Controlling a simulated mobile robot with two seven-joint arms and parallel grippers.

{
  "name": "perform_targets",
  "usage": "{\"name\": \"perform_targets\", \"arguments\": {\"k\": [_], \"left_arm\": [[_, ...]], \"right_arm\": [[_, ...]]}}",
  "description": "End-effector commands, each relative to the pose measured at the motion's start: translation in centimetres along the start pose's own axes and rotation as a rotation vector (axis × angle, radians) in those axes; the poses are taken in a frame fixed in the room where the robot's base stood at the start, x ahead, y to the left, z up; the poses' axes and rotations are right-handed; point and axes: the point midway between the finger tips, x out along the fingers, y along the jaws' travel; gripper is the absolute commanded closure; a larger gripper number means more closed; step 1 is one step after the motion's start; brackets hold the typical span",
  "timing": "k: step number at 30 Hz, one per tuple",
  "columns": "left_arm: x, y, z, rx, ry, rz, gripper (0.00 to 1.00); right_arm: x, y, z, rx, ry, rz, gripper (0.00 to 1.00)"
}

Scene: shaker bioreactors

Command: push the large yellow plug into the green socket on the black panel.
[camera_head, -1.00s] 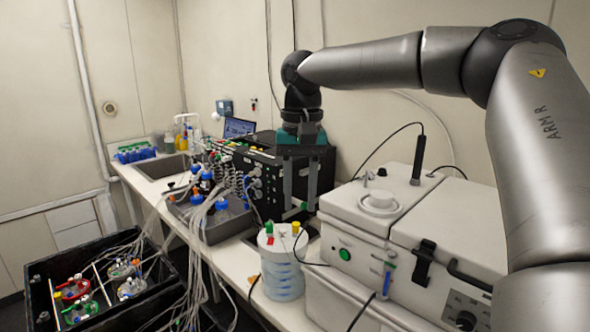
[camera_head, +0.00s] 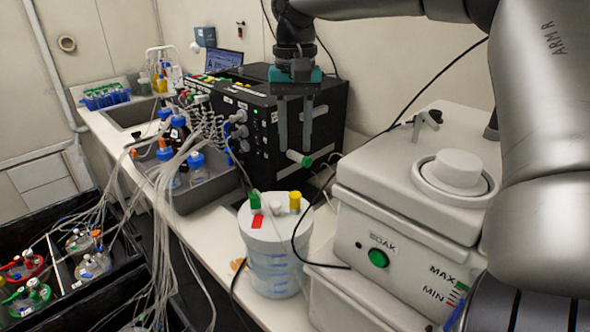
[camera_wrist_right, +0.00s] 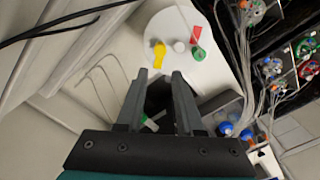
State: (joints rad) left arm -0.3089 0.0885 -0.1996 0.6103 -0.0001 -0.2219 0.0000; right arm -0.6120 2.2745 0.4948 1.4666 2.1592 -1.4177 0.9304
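A yellow plug (camera_head: 295,201) stands upright on the white lid of a round container, beside a white knob and a green plug (camera_head: 255,201). The yellow plug also shows in the right wrist view (camera_wrist_right: 159,54). The black panel (camera_head: 262,150) is the front of a black box at the back of the bench. A white cylinder with a green end (camera_head: 306,161) shows low at the panel's right; I cannot tell whether it is the green socket. My right gripper (camera_head: 295,148) points down in front of the panel, open and empty, apart from the yellow plug. My left gripper is out of view.
The white container (camera_head: 275,270) stands on the bench. A white device (camera_head: 400,240) with a green button is to its right. A grey tray (camera_head: 205,195) with blue-capped bottles and many tubes lies left. A black cable loops near the container.

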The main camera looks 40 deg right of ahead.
Motion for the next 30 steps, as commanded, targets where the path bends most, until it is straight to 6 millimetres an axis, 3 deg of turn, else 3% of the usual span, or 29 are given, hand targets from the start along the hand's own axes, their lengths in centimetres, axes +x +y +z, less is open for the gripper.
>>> {"name": "perform_targets", "arguments": {"k": [18, 24, 30], "left_arm": [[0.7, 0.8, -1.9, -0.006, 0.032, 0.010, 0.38], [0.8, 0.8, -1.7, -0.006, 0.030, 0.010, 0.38], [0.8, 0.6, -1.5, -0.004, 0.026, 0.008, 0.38]], "right_arm": [[11.5, 0.1, 0.1, 0.000, -0.002, 0.002, 0.64], [13.6, 0.0, 0.0, 0.000, -0.001, 0.000, 0.64], [14.2, 0.0, 0.0, 0.000, 0.000, 0.000, 0.64]]}}
